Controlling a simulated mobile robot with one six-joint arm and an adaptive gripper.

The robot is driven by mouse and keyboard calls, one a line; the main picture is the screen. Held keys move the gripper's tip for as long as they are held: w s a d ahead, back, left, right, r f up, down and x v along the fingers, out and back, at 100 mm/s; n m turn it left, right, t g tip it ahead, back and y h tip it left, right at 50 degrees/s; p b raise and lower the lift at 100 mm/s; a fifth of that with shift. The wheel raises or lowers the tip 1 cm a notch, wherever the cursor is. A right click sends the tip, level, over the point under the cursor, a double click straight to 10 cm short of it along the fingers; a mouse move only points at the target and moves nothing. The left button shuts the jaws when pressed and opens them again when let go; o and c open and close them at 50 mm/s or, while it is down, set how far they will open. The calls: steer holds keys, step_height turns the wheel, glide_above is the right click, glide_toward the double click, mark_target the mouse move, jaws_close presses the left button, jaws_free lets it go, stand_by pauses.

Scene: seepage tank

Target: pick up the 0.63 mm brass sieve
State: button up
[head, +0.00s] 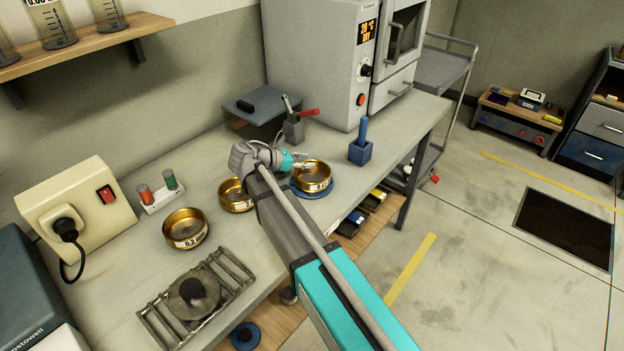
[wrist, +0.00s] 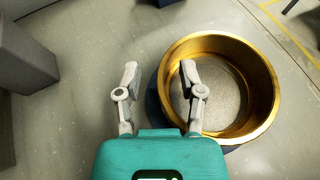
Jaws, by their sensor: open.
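Three brass sieves show in the head view. One brass sieve (head: 313,185) stands on a round blue disc (head: 312,194); its label is too small to read surely. A second sieve (head: 236,204) is partly hidden behind my arm, its label not readable. A third sieve (head: 186,238) at the left is labelled 0.2 mm. My gripper (head: 301,163) is open and empty at the sieve on the disc. In the wrist view, my gripper (wrist: 160,74) has its right finger over that sieve's (wrist: 268,92) left rim and its left finger outside; contact cannot be told.
A blue block with an upright handle (head: 360,150) stands right of the disc. A grey oven (head: 318,60) and a small grey holder with a red-handled tool (head: 293,128) are behind. A metal rack (head: 155,325) lies front left. The bench's right edge is close.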

mark_target(318, 177)
jaws_close()
steer(key=shift+r, duration=0.15)
stand_by(0.6)
step_height(318, 177, up, 3)
steer(key=p, duration=0.3)
steer(key=s+d+r+p, duration=0.9)
steer(key=d+p, duration=0.1)
steer(key=shift+s+r, duration=0.35)
steer(key=shift+s, duration=0.05)
stand_by(0.5)
